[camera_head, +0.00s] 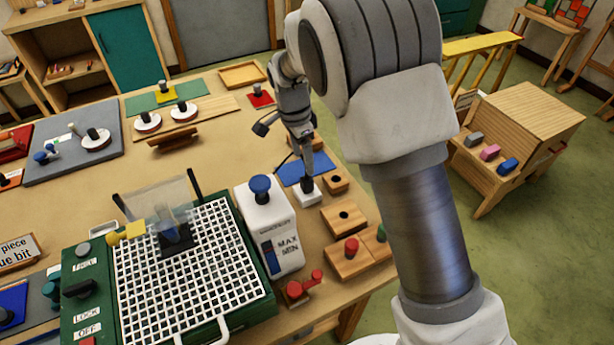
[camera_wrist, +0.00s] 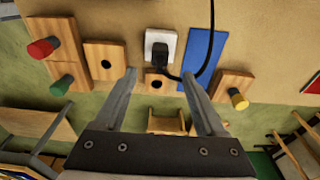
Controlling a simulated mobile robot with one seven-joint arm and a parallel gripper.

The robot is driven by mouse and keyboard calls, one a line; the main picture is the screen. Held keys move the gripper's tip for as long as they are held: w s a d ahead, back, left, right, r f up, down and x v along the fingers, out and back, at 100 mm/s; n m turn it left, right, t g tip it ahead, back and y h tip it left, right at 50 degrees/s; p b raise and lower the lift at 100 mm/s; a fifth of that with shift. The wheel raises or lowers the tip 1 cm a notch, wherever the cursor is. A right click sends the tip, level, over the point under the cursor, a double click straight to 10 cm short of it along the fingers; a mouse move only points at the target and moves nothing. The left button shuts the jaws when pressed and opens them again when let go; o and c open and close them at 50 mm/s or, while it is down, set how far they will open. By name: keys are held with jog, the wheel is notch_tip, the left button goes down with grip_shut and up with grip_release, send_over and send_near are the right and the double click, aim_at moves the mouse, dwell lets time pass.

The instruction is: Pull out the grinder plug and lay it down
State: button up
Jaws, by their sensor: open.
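The black plug (camera_wrist: 158,57) sits in a white socket block (camera_wrist: 161,39) on the table. A black cable (camera_wrist: 210,50) curves away from it past a blue mat. In the head view, the white socket block (camera_head: 309,196) stands near the table's right edge, with the plug (camera_head: 306,184) in its top. The grinder (camera_head: 180,275), green with a white grid, stands at the front. My gripper (camera_wrist: 160,76) is open and empty. Its fingertips are on either side of the plug in the wrist view, apart from it. In the head view my gripper (camera_head: 307,166) is just above the plug.
A blue mat (camera_head: 305,168) lies behind the socket block. Wooden blocks (camera_head: 345,216), some with coloured knobs, line the table's right edge. A white tank (camera_head: 272,230) with a blue knob stands left of the socket. The table's middle has clear room.

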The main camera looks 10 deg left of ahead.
aim_at(307, 178)
jog(key=f, duration=0.6)
jog(key=d+f, duration=0.1)
jog(key=f, duration=0.2)
jog(key=shift+w+f+p, duration=0.15)
jog(key=shift+w+p, duration=0.2)
jog(key=shift+p, duration=0.05)
grip_shut()
